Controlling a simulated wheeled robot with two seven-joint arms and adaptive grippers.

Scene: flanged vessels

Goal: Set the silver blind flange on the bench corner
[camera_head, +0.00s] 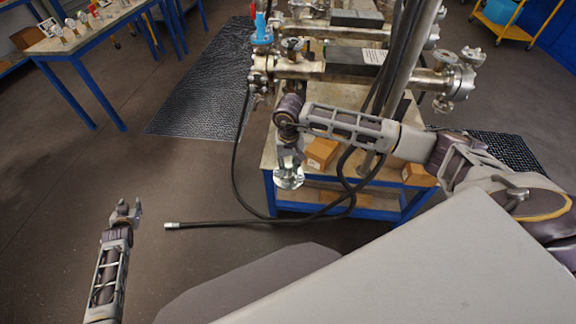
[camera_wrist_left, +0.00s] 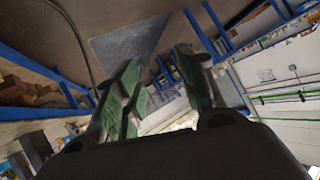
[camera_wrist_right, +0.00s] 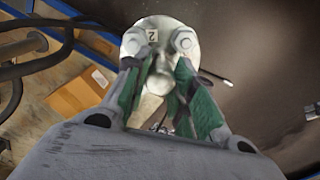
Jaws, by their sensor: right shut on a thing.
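The silver blind flange (camera_wrist_right: 158,38) is a round metal disc with bolts and a small tag marked 2. In the head view the flange (camera_head: 289,179) hangs below my right gripper (camera_head: 289,158), in front of the bench's near left corner. In the right wrist view my right gripper (camera_wrist_right: 158,85) is shut on it, with the green-padded fingers on either side. The bench (camera_head: 268,160) has a pale top and a blue frame. My left gripper (camera_head: 124,208) is open and empty over the floor at left; its fingers stand apart in the left wrist view (camera_wrist_left: 165,75).
Flanged vessels (camera_head: 330,68) fill the back of the bench. Cardboard boxes (camera_head: 321,153) sit near its front edge. A black hose (camera_head: 236,180) loops past the corner to the floor. A blue table (camera_head: 80,45) stands far left.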

